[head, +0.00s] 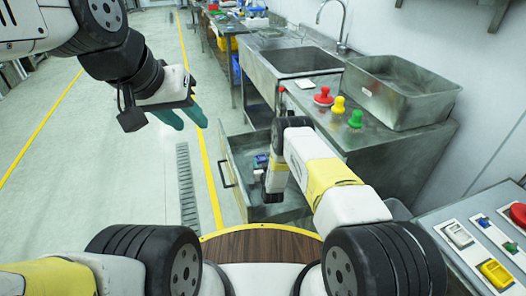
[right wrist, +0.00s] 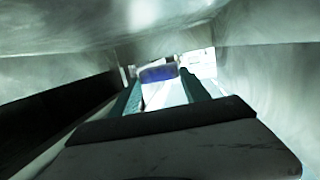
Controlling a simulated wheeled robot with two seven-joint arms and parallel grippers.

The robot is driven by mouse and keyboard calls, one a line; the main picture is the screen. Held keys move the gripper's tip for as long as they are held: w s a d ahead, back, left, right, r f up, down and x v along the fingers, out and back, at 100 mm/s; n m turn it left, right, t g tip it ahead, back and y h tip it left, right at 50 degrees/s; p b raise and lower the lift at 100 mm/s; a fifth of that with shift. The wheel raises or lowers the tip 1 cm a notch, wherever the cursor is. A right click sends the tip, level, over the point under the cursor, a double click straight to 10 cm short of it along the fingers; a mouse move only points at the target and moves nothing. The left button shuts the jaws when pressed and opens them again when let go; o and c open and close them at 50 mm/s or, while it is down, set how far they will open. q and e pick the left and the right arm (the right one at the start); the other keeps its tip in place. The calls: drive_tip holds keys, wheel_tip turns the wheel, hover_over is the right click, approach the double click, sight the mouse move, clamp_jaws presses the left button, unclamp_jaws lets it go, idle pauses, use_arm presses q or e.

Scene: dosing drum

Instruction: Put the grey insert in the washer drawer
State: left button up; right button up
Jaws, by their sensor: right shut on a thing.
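An open metal drawer (head: 240,150) juts out under the steel bench, its handle on the left side. My right gripper (head: 274,192) reaches down into it; its fingertips are hidden in the head view. In the right wrist view my right gripper (right wrist: 165,92) has its two teal fingers on either side of a pale thing with a blue part (right wrist: 158,74), and is shut on it. This may be the grey insert, but blur and glare hide its outline. Metal walls surround it. My left gripper (head: 184,116) is open and empty, above the floor left of the drawer.
A small blue and dark thing (head: 262,161) shows in the drawer beside my right gripper. On the bench are red (head: 323,97), yellow (head: 338,105) and green (head: 355,119) knobs, and a steel bin (head: 400,95). A button panel (head: 480,235) stands at right. The floor at left is free.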

drive_tip(key=shift+f, duration=0.95)
drive_tip(key=shift+f, duration=0.15)
drive_tip(key=shift+f, duration=0.45)
drive_tip(key=o, duration=1.5)
